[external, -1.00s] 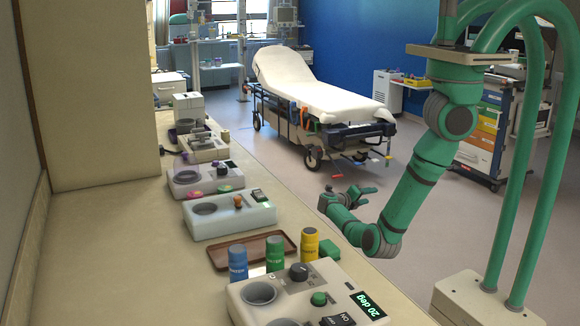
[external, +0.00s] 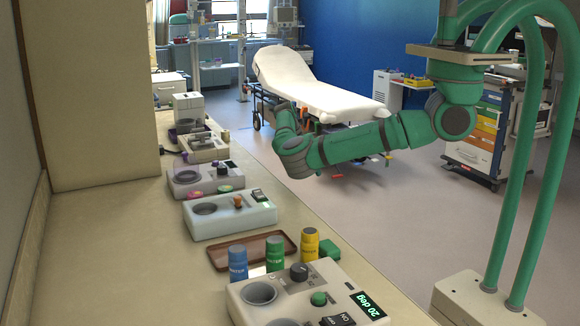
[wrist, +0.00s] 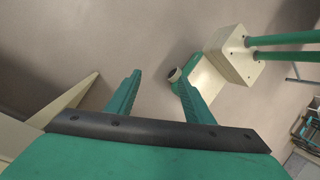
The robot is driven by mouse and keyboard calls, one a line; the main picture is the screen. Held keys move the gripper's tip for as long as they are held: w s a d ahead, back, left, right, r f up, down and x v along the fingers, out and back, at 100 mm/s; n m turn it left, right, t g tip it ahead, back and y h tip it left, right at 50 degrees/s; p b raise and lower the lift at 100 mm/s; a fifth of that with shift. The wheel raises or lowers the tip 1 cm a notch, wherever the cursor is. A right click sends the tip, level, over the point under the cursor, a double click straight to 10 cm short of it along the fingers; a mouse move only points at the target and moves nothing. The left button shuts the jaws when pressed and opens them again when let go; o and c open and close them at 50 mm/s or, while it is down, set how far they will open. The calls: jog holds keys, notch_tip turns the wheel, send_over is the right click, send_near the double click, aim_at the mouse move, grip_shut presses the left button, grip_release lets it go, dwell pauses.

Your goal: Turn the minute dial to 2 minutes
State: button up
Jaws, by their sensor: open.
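Several pale devices with knobs stand along the counter in the external view. The nearest device (external: 240,300) has a round well, a black knob (external: 299,271), a green knob (external: 319,298), a black switch and a green display reading "20 deg". Behind it, another device (external: 205,229) has a well, an orange knob (external: 238,201) and a small dark display. I cannot tell which knob is the minute dial. My gripper (wrist: 156,76) is open and empty in the wrist view, above the floor. In the external view, my arm's end is right of the counter, apart from the devices; its fingers are unclear.
A brown tray (external: 222,258) lies between the two nearest devices. Blue (external: 238,263), green (external: 275,254) and yellow (external: 310,244) canisters stand near it. More devices line the counter farther back. A stretcher (external: 320,98) and a drawer cart (external: 485,135) stand on the floor beyond.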

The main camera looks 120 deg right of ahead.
aim_at(221, 167)
jog(key=w+r, duration=0.3)
jog(key=w, duration=0.3)
jog(key=w+r+n+t, duration=0.1)
jog(key=w+r, duration=0.2)
jog(key=w, duration=0.3)
jog(key=w+r+t, duration=0.1)
jog(key=w+r, duration=0.3)
jog(key=w, duration=0.2)
jog(key=shift+w+d+n+h, duration=0.2)
jog(key=shift+d+n+h, duration=0.05)
jog(key=shift+n+h, duration=0.05)
jog(key=w+a+r+n+t, duration=0.1)
jog(key=w+a+r+n, duration=0.15)
jog(key=w+r, duration=0.55)
jog(key=w+a+r+n+t, duration=0.1)
jog(key=w+a+r, duration=0.3)
jog(key=w, duration=0.7)
notch_tip(221, 167, down, 11)
jog(key=shift+s+f, duration=0.1)
jog(key=shift+d, duration=0.1)
jog(key=c, duration=1)
